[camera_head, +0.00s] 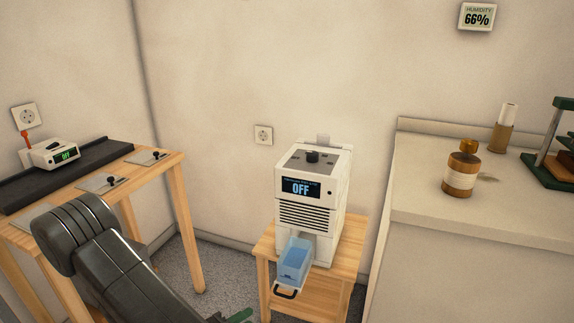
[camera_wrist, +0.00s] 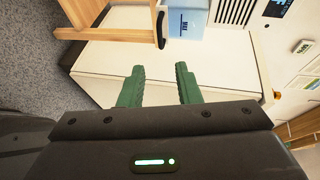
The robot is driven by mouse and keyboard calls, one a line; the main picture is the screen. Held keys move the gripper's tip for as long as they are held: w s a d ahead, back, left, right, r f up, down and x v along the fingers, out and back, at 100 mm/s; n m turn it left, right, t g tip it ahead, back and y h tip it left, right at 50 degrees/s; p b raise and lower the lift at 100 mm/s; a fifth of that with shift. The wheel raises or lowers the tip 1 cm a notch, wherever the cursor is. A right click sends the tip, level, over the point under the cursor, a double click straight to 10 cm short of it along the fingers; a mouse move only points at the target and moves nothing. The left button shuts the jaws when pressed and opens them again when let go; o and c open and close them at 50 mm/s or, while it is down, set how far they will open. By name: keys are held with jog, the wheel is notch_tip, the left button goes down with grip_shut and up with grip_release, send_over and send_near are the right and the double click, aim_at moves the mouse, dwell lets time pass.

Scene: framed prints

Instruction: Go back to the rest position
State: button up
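My gripper (camera_wrist: 160,86) shows in the wrist view with its two green fingers apart and nothing between them. In the head view my dark arm reaches in from the lower left, and only a bit of green finger shows at the bottom edge. A white machine (camera_head: 312,200) reading "OFF" stands on a small wooden table (camera_head: 345,262). Its blue water tank (camera_head: 296,262) with a dark handle sticks out at the front. The tank also shows at the top of the wrist view (camera_wrist: 186,20), apart from my fingers.
A wooden table (camera_head: 180,190) with a black mat and a small device (camera_head: 55,153) reading "OFF" is at left. A counter (camera_head: 480,222) at right bears a brown bottle (camera_head: 461,170), a tan and white cylinder (camera_head: 503,130) and a green stand (camera_head: 552,172). A humidity display (camera_head: 477,17) reads 66%.

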aim_at(281, 295)
jog(key=b+x, duration=0.3)
jog(key=x, duration=0.9)
jog(key=shift+w+d, duration=0.25)
jog(key=shift+w, duration=0.05)
jog(key=shift+s+a, duration=0.1)
dwell(0.4)
jog(key=shift+p+v, duration=1.6)
jog(key=shift+v, duration=4.7)
jog(key=shift+b+x, duration=1.95)
jog(key=shift+x, duration=5.35)
jog(key=shift+a+r, duration=0.1)
